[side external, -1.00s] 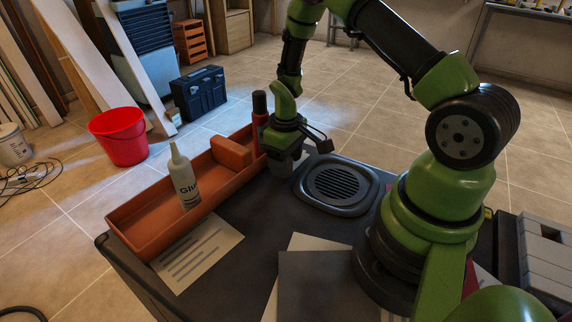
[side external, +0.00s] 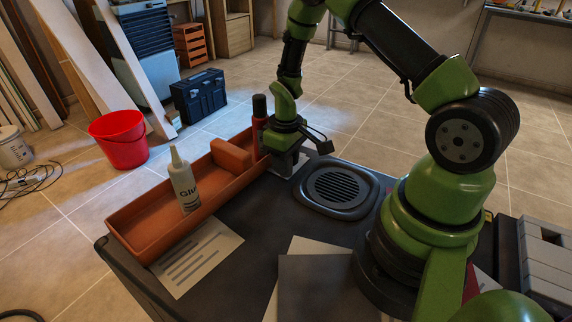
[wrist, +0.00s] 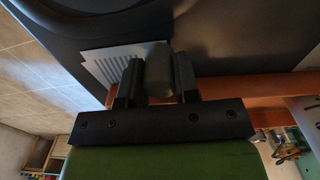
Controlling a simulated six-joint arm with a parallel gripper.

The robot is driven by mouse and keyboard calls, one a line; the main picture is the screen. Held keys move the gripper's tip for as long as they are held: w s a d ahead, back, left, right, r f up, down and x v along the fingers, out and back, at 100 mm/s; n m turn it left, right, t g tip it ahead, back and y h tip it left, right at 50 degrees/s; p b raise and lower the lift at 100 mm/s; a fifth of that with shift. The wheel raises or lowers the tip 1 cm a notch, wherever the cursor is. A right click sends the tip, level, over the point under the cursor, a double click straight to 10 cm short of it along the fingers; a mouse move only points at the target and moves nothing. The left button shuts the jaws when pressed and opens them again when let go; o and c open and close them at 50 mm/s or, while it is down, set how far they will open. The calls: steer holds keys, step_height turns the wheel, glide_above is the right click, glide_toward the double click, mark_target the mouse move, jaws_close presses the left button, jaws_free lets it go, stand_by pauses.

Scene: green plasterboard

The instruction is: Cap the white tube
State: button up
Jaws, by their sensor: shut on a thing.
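The white tube, a glue bottle with a pointed nozzle (side external: 185,182), stands in the orange tray at the left, leaning slightly. No cap shows on its nozzle. My gripper (side external: 286,163) is at the far right end of the tray, low over the dark tabletop and well away from the bottle. In the wrist view, its two dark fingers are shut on a grey rounded piece (wrist: 158,70). I cannot tell for sure whether this is the cap.
The orange tray (side external: 122,222) holds an orange block (side external: 230,155). A dark red bottle with a black top (side external: 259,122) stands by my gripper. A round black grille (side external: 340,187) lies to the right. Paper sheets (side external: 197,258) lie in front of the tray.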

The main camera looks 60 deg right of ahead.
steer(key=r, duration=0.6)
steer(key=w+r, duration=0.1)
steer(key=r, duration=0.2)
steer(key=shift+a+r, duration=0.1)
steer(key=shift+a, duration=0.2)
steer(key=w+a+r+n, duration=0.3)
steer(key=w+a+r, duration=0.2)
steer(key=w+a, duration=0.25)
step_height(320, 180, up, 7)
steer(key=n, duration=0.2)
glide_above(172, 145)
steer(key=shift+d+r, duration=0.1)
steer(key=shift+r, duration=0.05)
steer(key=shift+f, duration=2.7)
steer(key=shift+f, duration=2.05)
steer(key=o, duration=1.4)
steer(key=shift+o, duration=0.2)
steer(key=shift+r, duration=0.15)
